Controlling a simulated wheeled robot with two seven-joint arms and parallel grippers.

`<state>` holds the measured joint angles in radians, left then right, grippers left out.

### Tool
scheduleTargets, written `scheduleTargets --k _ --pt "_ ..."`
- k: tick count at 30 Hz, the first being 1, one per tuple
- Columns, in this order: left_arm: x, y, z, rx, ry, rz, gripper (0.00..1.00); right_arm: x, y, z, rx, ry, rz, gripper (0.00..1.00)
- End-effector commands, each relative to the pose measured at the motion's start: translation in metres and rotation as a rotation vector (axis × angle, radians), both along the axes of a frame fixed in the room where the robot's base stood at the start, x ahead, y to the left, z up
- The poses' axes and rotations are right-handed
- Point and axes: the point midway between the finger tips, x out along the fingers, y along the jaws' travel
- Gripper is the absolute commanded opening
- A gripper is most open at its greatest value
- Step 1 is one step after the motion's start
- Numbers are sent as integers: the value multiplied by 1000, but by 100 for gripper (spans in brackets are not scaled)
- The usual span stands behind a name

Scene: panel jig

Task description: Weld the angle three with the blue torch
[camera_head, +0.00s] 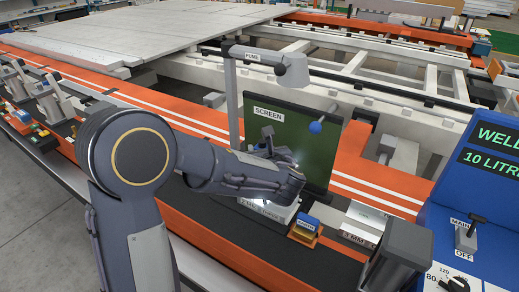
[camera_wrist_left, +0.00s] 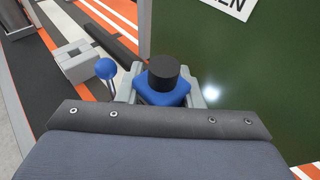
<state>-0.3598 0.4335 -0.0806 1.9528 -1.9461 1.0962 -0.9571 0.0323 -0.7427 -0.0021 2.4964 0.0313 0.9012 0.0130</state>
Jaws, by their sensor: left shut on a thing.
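My left gripper (camera_head: 293,182) reaches in from the left, low in front of the green screen. In the left wrist view my left gripper (camera_wrist_left: 163,98) is shut on a blue body with a black round end, likely the blue torch (camera_wrist_left: 164,88). In the head view the torch is mostly hidden by my arm. Bright white glints show beside the gripper. A white block labelled 2 MM (camera_head: 250,204) lies just under the gripper; whether they touch is hidden. I cannot make out which piece is angle three.
The green screen (camera_head: 300,148) stands close behind the gripper. A fume hood (camera_head: 291,70) hangs above it, and a blue ball on a rod (camera_head: 315,127) is nearby. A small blue and orange block (camera_head: 305,229), a piece labelled 3 MM (camera_head: 358,232) and the blue welder (camera_head: 485,185) stand to the right.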

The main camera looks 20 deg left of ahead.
Motion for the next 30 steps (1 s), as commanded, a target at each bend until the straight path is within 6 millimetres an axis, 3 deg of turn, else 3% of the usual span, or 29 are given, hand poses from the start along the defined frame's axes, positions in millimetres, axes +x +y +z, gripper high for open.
scheduleTargets --k 30 --pt "-1 -7 1 1 -2 1 10 0 0 -1 0 0 0 0"
